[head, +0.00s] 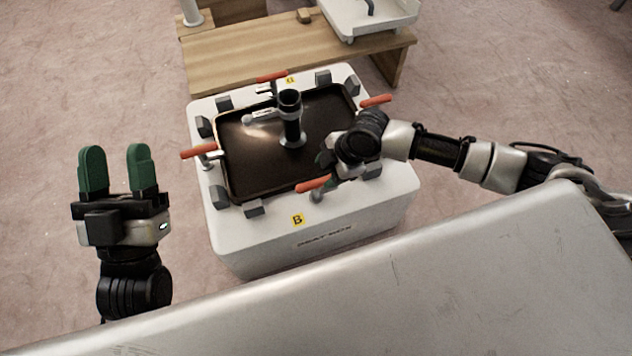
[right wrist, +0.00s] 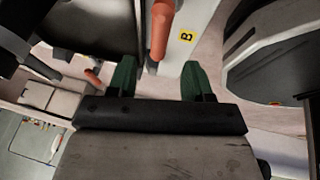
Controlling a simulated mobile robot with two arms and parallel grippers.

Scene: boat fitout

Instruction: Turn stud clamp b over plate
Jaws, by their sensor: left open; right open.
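Stud clamp b has an orange handle (head: 314,183) beside the yellow B label at the front edge of the white box. The handle points outward to the left, and the clamp's inner end is partly hidden by my right arm. The dark plate (head: 250,170) lies in the top of the box. My right gripper (head: 326,168) is open, low over the front right of the plate, mostly hidden by its own wrist. In the right wrist view the orange handle (right wrist: 160,32) shows ahead, between the lines of the open green fingers. My left gripper (head: 115,160) is open and empty, left of the box.
A black upright post (head: 290,118) stands on the plate. Other orange-handled clamps (head: 198,151) and grey blocks (head: 254,208) ring the plate. A wooden bench (head: 240,60) with a white tray (head: 368,22) stands behind. The floor left of the box is clear.

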